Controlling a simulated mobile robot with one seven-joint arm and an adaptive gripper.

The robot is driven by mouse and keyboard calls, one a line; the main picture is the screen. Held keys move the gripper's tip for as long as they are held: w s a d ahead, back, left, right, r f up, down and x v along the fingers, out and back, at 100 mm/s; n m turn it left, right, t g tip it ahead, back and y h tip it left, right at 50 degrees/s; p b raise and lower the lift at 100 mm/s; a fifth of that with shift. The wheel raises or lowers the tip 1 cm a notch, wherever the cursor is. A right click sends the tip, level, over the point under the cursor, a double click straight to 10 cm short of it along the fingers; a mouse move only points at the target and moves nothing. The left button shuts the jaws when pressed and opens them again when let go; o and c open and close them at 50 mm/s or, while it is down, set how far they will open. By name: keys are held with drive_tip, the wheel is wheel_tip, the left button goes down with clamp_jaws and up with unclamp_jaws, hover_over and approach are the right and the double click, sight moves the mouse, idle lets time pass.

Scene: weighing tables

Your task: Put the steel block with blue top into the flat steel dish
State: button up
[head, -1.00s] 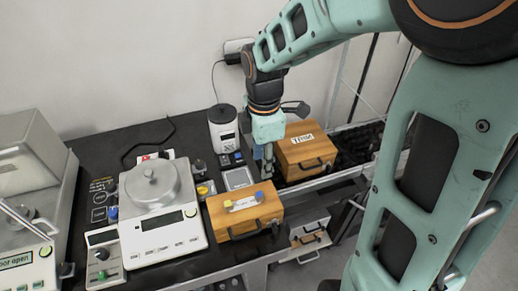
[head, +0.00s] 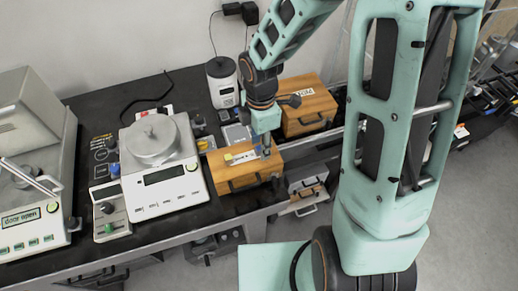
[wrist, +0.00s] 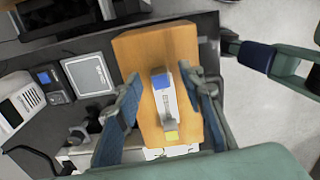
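The small block with a blue top (wrist: 161,82) stands on the wooden box (wrist: 183,42), beside a pale strip. My gripper (wrist: 165,108) is open above the box, its fingers spread to either side of the block and strip with gaps. In the head view my gripper (head: 265,150) is low over the box (head: 236,184) and largely hides the block. A flat, square, silvery piece (wrist: 90,76), seemingly the steel dish, lies on the black table left of the box. It also shows partly in the head view (head: 236,134).
A yellow-topped piece (wrist: 170,136) stands on the same box. A balance with a round pan (head: 155,143) is left of it, and a white canister (head: 222,84) is behind. Another wooden box (head: 308,108) stands back right. Small items crowd the space around the silvery piece.

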drive_tip(key=shift+c, duration=0.2)
clamp_jaws()
drive_tip(key=shift+r, duration=0.15)
idle(0.3)
